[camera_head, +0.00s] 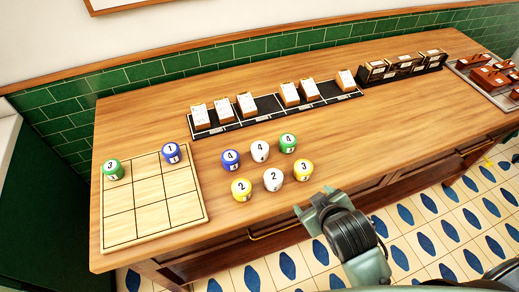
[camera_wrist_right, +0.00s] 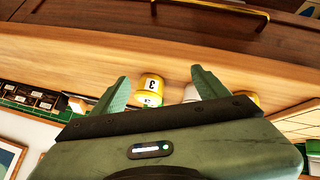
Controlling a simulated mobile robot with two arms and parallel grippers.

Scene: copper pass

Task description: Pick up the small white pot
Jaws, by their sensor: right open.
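Two white pots stand on the wooden counter: one marked 2 (camera_head: 273,179) in the front row and one marked 4 (camera_head: 260,151) behind it. They look similar in size in the head view. My right gripper (camera_head: 315,204) is open and empty at the counter's front edge, to the right of and nearer than the white 2 pot. In the right wrist view its open fingers (camera_wrist_right: 161,88) have a yellow pot marked 3 (camera_wrist_right: 151,83) between them in the picture, apart from them. My left gripper is not in view.
Close around the white pots stand a yellow 2 pot (camera_head: 241,189), blue 4 pot (camera_head: 231,160), green 4 pot (camera_head: 288,143) and yellow 3 pot (camera_head: 303,170). A gridded board (camera_head: 152,208) is left; a black card rack (camera_head: 235,125) lies behind. Counter right of the pots is clear.

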